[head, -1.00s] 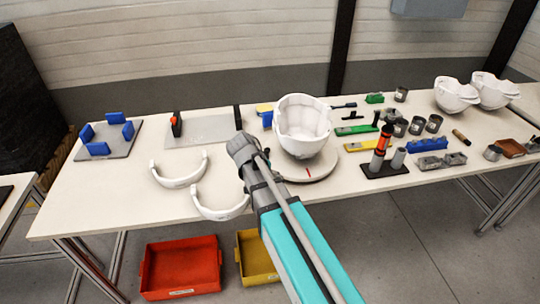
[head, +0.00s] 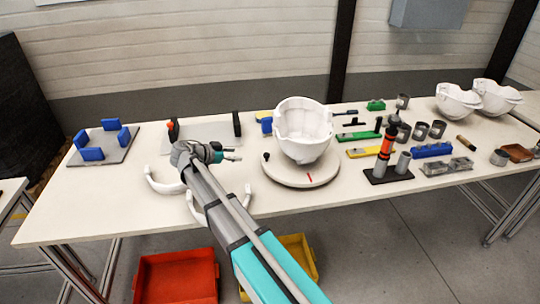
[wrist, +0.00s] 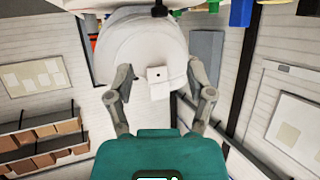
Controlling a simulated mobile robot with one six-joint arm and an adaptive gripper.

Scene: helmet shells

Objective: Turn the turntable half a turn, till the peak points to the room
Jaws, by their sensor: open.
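A white helmet shell (head: 303,128) sits, open side up, on the round white turntable (head: 290,178) at the middle of the table. The turntable has a red mark on its front rim and a small black knob (head: 266,156) on its left edge. I cannot tell for sure which way the peak points. My gripper (head: 236,155) is left of the turntable, aimed right at it, open and empty, apart from the knob. In the wrist view, the shell (wrist: 135,45) shows beyond the spread fingers (wrist: 161,75), with the dark knob (wrist: 160,9) near the top edge.
A blue-blocked fixture (head: 104,146) is far left. An orange-and-black tool in a stand (head: 386,150) and small parts crowd the right. More shells (head: 458,101) stand far right.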

